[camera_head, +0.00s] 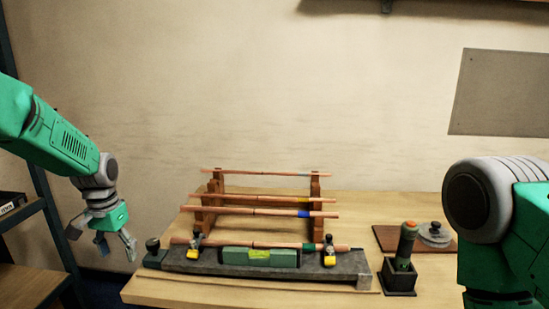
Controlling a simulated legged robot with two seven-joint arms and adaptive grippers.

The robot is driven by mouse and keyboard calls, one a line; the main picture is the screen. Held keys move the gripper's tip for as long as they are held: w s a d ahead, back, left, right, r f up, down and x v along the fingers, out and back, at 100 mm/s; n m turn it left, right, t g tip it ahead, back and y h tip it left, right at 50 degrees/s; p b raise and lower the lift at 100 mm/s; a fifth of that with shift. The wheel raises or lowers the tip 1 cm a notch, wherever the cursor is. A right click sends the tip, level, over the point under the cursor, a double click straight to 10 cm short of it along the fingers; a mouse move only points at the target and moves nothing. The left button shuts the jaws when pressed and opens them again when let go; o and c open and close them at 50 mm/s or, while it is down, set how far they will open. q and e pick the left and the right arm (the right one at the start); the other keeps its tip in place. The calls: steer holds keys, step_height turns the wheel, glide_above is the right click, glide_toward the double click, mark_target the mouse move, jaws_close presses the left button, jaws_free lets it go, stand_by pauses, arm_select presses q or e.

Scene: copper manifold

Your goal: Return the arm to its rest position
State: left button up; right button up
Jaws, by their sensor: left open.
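My left arm comes in from the left, and its gripper (116,246) is open and empty. It hangs beside the left end of the workbench (152,290), apart from everything on it. My right arm shows at the right edge as a grey joint and a green link; its gripper is out of view. Copper pipes (260,211) lie across a wooden rack (208,215) on the bench. Another copper pipe (285,245) lies along a dark grey fixture (205,264) at the front, between two clamps with yellow parts.
A torch-like tool with an orange top (407,238) stands in a dark holder (400,275). A grey round object (435,234) sits on a brown board (388,238) behind it. A shelf unit (30,285) stands at far left. A grey panel (503,93) is on the wall.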

arm_select(q)
steer(key=s+d+f+b, duration=0.2)
steer(key=s+f, duration=0.4)
steer(key=f, duration=0.4)
steer(key=s+d+f+b, duration=0.25)
steer(key=s+f, duration=0.35)
steer(key=f, duration=0.3)
steer(key=s+d+f+b, duration=0.1)
steer(key=s+f+b, duration=0.2)
steer(key=s+f, duration=0.5)
steer(key=s+d+f+b, duration=0.1)
steer(key=s+f, duration=0.3)
steer(key=s, duration=0.5)
steer(key=s+d+f+b, duration=0.2)
steer(key=s+f+b, duration=0.2)
steer(key=s, duration=0.5)
steer(key=shift+d+f+n, duration=0.3)
steer(key=shift+f+n, duration=0.05)
steer(key=shift+n, duration=0.05)
arm_select(e)
step_height(320, 180, down, 13)
steer(key=shift+w, duration=0.3)
arm_select(q)
steer(key=shift+w, duration=0.1)
